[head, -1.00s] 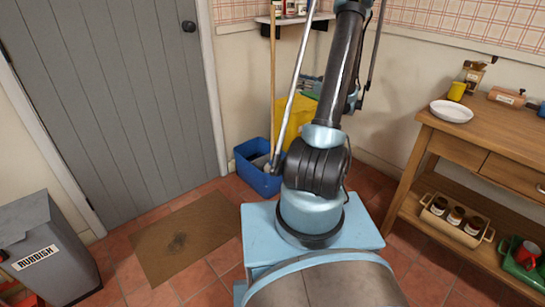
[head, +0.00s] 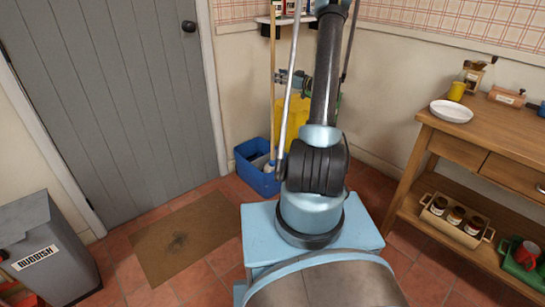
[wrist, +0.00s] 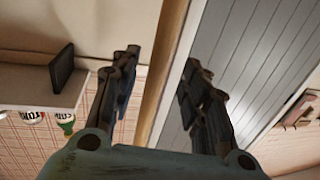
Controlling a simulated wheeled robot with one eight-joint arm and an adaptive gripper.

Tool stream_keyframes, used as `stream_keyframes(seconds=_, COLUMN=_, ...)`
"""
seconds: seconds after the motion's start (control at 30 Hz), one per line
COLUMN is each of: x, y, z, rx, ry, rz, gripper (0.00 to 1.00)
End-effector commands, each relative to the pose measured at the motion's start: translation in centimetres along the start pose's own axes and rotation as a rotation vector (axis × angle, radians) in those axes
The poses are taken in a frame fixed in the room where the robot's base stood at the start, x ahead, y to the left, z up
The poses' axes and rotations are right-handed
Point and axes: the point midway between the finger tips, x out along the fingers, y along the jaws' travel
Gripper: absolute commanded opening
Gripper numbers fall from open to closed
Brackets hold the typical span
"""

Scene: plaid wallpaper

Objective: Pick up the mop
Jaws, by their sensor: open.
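The mop's wooden handle (head: 272,115) stands upright in the corner beside the door, its lower end in a blue bucket (head: 258,180). A pale patch inside the bucket may be the mop head. My gripper (head: 281,76) is at the handle's upper part, fingers pointing left. In the wrist view, the gripper (wrist: 159,70) is open, and the handle (wrist: 164,65) runs through the gap between the two fingers, with space on both sides. I cannot tell exactly how deep it lies between them.
A yellow object (head: 292,125) stands behind the bucket. A wall shelf (head: 284,19) with containers is above the gripper; it also shows in the wrist view (wrist: 40,85). The grey door (head: 110,90) is left, a wooden table (head: 480,140) right. A mat (head: 185,240) lies on the floor.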

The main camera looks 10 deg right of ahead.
Motion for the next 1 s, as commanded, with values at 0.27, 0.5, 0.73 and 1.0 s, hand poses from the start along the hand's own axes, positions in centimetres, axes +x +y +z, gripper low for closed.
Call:
stream_keyframes(seconds=0.27, x=3.4, y=0.2, z=0.3, rx=0.000, ry=0.000, rz=-0.003, gripper=0.42)
stream_keyframes(seconds=0.5, x=4.9, y=0.2, z=0.3, rx=0.000, ry=0.000, rz=-0.001, gripper=0.42)
stream_keyframes(seconds=0.73, x=4.9, y=0.2, z=0.3, rx=0.000, ry=0.000, rz=0.000, gripper=0.19)
stream_keyframes(seconds=1.0, x=4.9, y=0.2, z=0.2, rx=0.001, ry=0.001, rz=0.000, gripper=0.00)
